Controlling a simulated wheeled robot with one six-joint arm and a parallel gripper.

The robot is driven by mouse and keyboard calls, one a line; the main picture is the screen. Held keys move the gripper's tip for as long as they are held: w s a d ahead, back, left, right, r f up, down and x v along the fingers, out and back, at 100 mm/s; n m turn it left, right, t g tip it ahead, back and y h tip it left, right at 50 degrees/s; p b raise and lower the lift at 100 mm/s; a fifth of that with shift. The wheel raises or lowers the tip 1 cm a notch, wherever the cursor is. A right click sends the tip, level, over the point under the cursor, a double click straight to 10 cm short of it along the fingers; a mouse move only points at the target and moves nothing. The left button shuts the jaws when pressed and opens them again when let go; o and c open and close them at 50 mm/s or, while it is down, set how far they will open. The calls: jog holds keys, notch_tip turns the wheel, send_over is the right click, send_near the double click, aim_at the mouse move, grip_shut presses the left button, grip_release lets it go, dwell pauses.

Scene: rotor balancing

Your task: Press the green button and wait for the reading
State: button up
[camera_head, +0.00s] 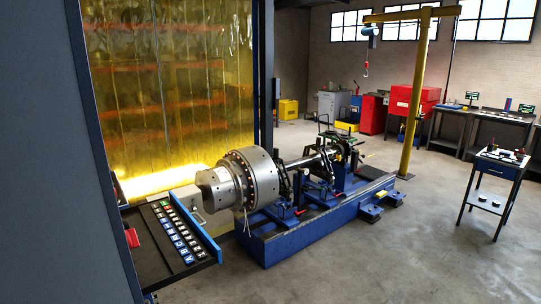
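I cannot pick out the green button for certain in the head view. A silver rotor (257,178) with a bolted flange sits on a blue balancing machine (285,238), its shaft running back to the right. A black tray or panel (150,258) with a blue edge stands at the lower left. It carries rows of small white and blue lettered tiles (182,240); small coloured marks near its far end are too small to read. No reading can be made out. My gripper is outside the view.
A yellow translucent curtain (170,80) hangs behind the panel. A dark upright surface fills the left edge. A yellow jib crane (417,95) stands behind the machine. A small dark cart (497,170) stands at right. The floor between machine and cart is clear.

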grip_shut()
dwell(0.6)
